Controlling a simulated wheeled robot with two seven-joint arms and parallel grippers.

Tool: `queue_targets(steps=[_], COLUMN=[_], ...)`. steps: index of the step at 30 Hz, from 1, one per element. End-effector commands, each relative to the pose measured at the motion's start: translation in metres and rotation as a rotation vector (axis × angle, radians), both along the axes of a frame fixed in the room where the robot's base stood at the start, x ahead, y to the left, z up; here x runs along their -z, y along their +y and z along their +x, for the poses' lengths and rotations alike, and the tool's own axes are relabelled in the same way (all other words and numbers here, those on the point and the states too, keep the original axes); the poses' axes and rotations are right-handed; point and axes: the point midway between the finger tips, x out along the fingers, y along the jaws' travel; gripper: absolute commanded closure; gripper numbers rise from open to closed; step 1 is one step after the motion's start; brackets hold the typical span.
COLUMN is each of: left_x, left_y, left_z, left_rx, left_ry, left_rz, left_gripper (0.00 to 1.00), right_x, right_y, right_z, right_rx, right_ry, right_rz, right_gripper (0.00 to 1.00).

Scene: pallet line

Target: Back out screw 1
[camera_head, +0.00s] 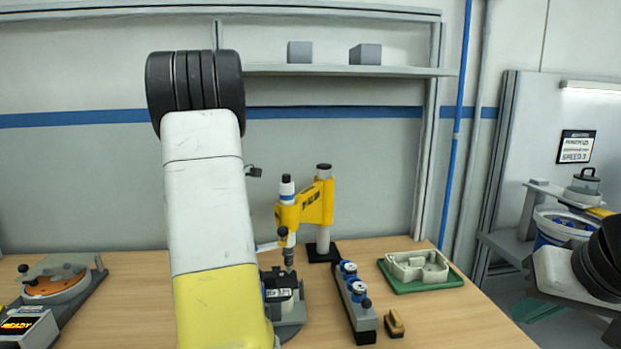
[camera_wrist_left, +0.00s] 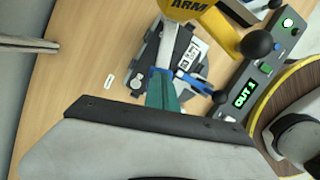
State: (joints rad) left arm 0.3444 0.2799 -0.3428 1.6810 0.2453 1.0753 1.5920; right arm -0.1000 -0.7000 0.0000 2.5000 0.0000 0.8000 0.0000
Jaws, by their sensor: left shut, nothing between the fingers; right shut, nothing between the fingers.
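In the head view a yellow torque arm (camera_head: 317,204) on a dark-based post carries an upright screwdriver (camera_head: 288,257) over a black workpiece (camera_head: 283,281) on a grey fixture. I cannot make out screw 1. My left arm fills the centre-left and hides its gripper there. In the left wrist view my left gripper (camera_wrist_left: 160,80) is shut, its teal fingers empty beside the blue lever (camera_wrist_left: 194,82) near the workpiece. Whether they touch is unclear.
On the table (camera_head: 430,320) a blue-knobbed box (camera_head: 357,302) and a small yellow-brown block (camera_head: 394,324) stand right of the fixture. A green tray (camera_head: 419,284) holds a pale housing (camera_head: 417,266). A turntable device (camera_head: 56,283) and a "READY" display (camera_head: 18,325) are left.

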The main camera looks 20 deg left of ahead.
Motion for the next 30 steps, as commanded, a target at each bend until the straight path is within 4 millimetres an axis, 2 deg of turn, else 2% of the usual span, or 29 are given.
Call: queue_targets(steps=[24,30], left_x=[-0.059,-0.068], left_y=[0.0,0.0], left_z=[0.001,0.0], left_rx=[-0.001,0.001], left_ry=[-0.003,-0.002], left_rz=[0.001,0.0], left_gripper=[1.0,1.0], right_x=[0.0,0.0], right_y=[0.0,0.0], right_z=[0.0,0.0], right_rx=[0.0,0.0], right_ry=[0.0,0.0], right_rz=[0.0,0.0], right_gripper=[1.0,1.0])
